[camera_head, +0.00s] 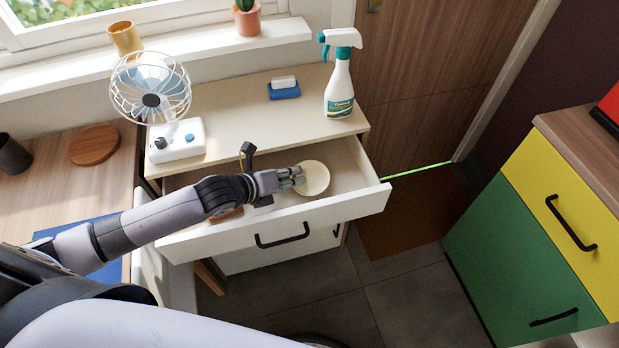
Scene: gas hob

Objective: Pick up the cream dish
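The cream dish (317,180) is round and shallow and sits in the open top drawer of the white cabinet. My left gripper (300,177) reaches in from the left over the drawer, with its fingertips at the dish's left edge. The fingers cover a little of that edge. I cannot tell whether they touch the rim or hold it, or how far apart they are. My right gripper is not in view.
The open drawer's white front (345,208) stands before the dish. On the cabinet top are a fan (151,100), a blue-and-white sponge (284,90) and a spray bottle (340,92). A brown wooden object (228,214) lies in the drawer, partly hidden by my arm.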

